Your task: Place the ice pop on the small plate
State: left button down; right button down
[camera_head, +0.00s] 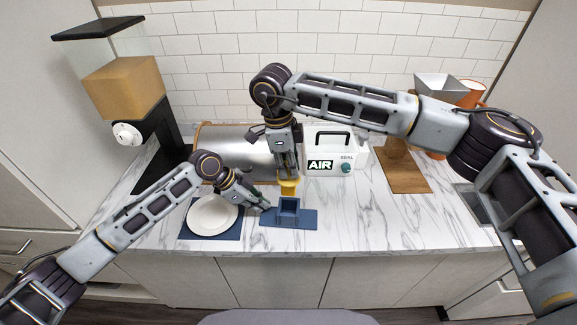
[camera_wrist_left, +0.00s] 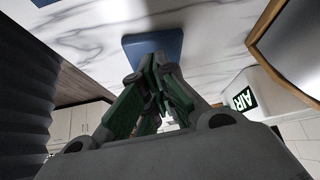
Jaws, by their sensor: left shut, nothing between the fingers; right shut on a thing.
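A yellow ice pop (camera_head: 288,188) is in my right gripper (camera_head: 287,176), which points down and is shut on its upper end. The ice pop is at the blue mould (camera_head: 289,208); I cannot tell whether its lower end is inside or behind it. The small white plate (camera_head: 208,217) lies on a dark blue mat (camera_head: 234,234) to the left. My left gripper (camera_head: 263,207) is shut and empty, between the plate and the mould, its tips close to the mould. In the left wrist view its closed fingers (camera_wrist_left: 154,62) overlap a blue surface (camera_wrist_left: 150,42).
A white box marked AIR (camera_head: 345,150) and a metal cylinder (camera_head: 232,152) stand behind. A tall dispenser (camera_head: 125,90) is at the left. A wooden board (camera_head: 400,178) and an orange container (camera_head: 470,95) are at the right. Marble counter (camera_head: 370,225) is clear at front right.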

aim_at(214, 215)
jog(key=k, duration=1)
